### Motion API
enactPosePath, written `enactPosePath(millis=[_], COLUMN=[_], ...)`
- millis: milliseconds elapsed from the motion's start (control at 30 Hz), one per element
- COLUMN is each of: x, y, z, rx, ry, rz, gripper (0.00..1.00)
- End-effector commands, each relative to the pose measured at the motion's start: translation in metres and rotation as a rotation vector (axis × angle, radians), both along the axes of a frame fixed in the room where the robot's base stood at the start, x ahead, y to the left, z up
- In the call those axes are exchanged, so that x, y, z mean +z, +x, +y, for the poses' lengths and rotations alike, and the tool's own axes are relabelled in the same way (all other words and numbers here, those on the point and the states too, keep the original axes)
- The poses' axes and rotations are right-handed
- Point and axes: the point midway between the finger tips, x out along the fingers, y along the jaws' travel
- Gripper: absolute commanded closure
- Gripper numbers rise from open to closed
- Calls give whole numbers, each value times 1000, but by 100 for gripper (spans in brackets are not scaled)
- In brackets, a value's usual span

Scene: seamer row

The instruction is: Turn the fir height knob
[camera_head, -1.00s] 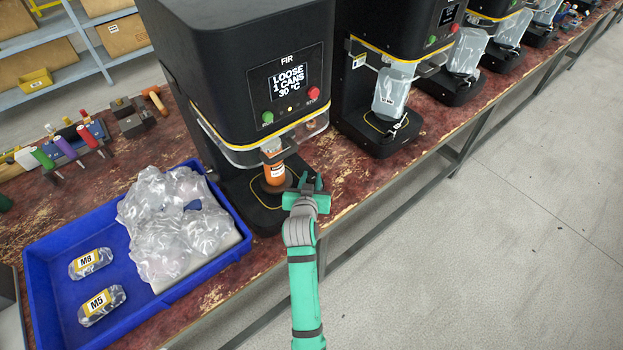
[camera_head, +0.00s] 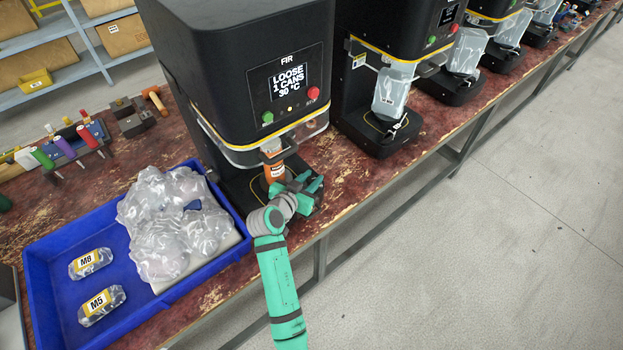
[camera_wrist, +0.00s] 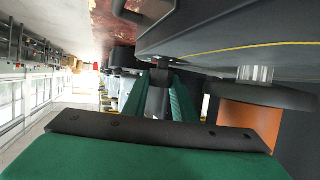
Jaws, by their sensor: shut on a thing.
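The fir machine (camera_head: 200,60) is black, with a screen reading "LOOSE 1 CANS 30 °C". An orange can (camera_head: 274,172) stands upright on its base under the head. It also shows as an orange patch in the wrist view (camera_wrist: 245,118). My green gripper (camera_head: 308,186) is at the front right of the fir base. In the wrist view, my gripper (camera_wrist: 160,80) is closed on a small dark part between its green fingers, apparently the height knob (camera_wrist: 160,98). In the head view my gripper hides the knob.
A blue tray (camera_head: 45,270) with clear bags and packets labelled M8 and M5 is left of the machine. A second black machine (camera_head: 350,105) stands close on the right, with more beyond. Open floor (camera_head: 500,240) lies before the bench.

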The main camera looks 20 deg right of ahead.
Motion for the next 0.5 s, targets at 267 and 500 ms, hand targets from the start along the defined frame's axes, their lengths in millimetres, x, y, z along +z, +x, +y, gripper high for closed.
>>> enactPosePath(millis=[267, 500], x=[-2, -1], y=[-1, -1], z=[1, 1], rx=[-13, -12], ry=[1, 1], rz=[2, 2], gripper=[98, 56])
